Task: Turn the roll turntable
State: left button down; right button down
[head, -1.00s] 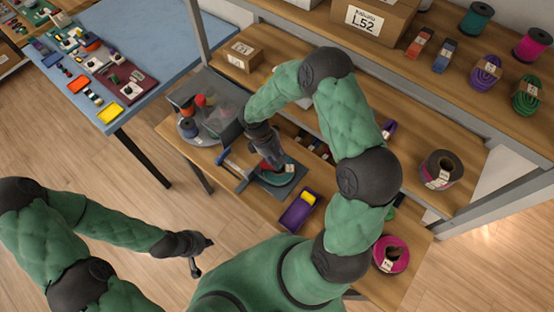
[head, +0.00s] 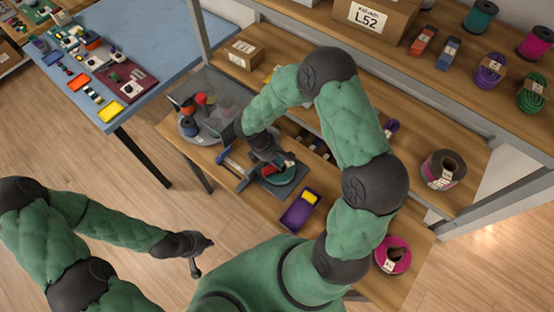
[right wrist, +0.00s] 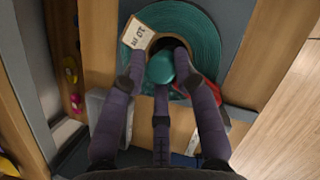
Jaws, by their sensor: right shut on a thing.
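A flat teal roll (right wrist: 205,35) with a white label (right wrist: 138,33) lies on a dark square base (head: 296,190). The roll also shows in the head view (head: 283,178). A rounded teal piece (right wrist: 160,68) stands at its dark centre. My right gripper (right wrist: 158,78) points down at the roll's middle, its fingers closed around the teal piece. A red part (right wrist: 208,91) shows beside the right finger and partly under the roll. My left gripper (head: 195,262) hangs over the floor, away from the bench; its finger opening is unclear.
A purple tray (head: 293,217) with a yellow piece stands just in front of the base. A round grey stand with spools (head: 189,127) is left of it. A magenta roll (head: 397,247) lies at the right. Shelves rise behind; floor is free at left.

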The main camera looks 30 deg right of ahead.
jog(key=shift+s+d+n+t+h+b, duration=0.15)
jog(key=shift+n+t+b, duration=0.1)
jog(key=shift+n, duration=0.55)
jog(key=shift+s+a+n+t+h+b, duration=0.1)
jog(key=shift+s+n+t+b, duration=0.15)
jog(key=shift+n, duration=0.55)
jog(key=shift+s+d+n+t+h+b, duration=0.15)
jog(key=shift+n+t, duration=0.15)
jog(key=shift+n, duration=0.5)
jog(key=shift+w+n, duration=0.15)
jog(key=shift+n, duration=0.35)
jog(key=shift+n+t, duration=0.4)
jog(key=shift+n, duration=0.1)
jog(key=c, duration=1.2)
grip_release()
jog(key=shift+w, duration=0.1)
jog(key=shift+c, duration=0.2)
jog(key=shift+o, duration=1)
jog(key=shift+d, duration=0.1)
jog(key=shift+b, duration=0.3)
jog(key=shift+r, duration=0.1)
